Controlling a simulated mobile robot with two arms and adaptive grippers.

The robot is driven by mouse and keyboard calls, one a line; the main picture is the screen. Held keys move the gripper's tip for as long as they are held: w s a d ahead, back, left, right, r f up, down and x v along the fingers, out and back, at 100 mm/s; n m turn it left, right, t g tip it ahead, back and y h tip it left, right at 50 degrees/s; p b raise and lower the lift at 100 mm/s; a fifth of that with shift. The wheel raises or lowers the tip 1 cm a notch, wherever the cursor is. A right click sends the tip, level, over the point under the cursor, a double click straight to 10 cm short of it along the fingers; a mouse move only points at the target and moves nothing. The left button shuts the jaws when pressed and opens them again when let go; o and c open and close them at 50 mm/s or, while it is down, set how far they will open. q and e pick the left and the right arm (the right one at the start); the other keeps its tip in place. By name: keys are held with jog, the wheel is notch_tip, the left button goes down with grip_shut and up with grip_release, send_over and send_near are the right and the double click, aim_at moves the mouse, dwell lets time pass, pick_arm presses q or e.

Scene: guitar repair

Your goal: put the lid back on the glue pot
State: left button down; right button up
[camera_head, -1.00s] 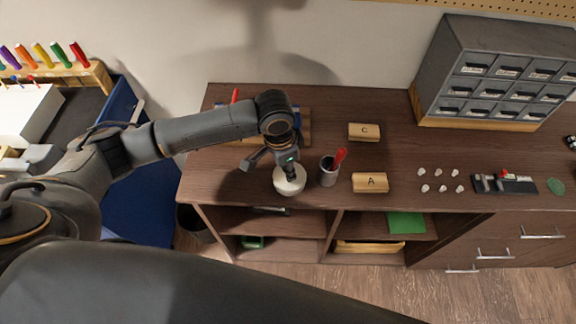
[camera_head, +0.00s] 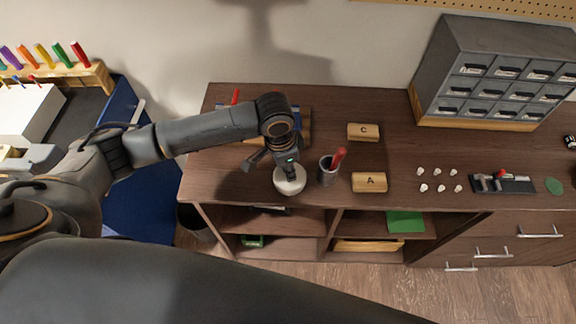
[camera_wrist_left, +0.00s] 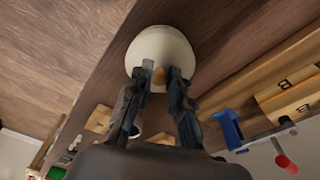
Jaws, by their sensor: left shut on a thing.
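The glue pot (camera_head: 290,186) is a round, whitish vessel near the front edge of the brown bench top, left of the middle. In the left wrist view its cream round top (camera_wrist_left: 160,46) fills the space beyond my fingertips, with a tan knob (camera_wrist_left: 158,74) between them. My left gripper (camera_head: 288,170) is directly above the pot, pointing down, shut on the lid's knob. Lid and pot look in line, but the gripper covers part of them, and I cannot tell whether the lid is seated or just above the rim. My right gripper is not in view.
A grey cup (camera_head: 327,176) with a red-handled tool stands close to the pot's right. Wooden blocks marked A (camera_head: 369,182) and C (camera_head: 363,132) lie further right. A grey drawer cabinet (camera_head: 490,75) stands at the back right. The bench's front edge is just before the pot.

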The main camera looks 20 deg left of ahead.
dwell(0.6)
pick_arm(q)
jog(key=shift+p, duration=0.55)
dwell(0.4)
jog(key=c, duration=1.2)
grip_release()
jog(key=shift+o, duration=0.2)
jog(key=o, duration=0.5)
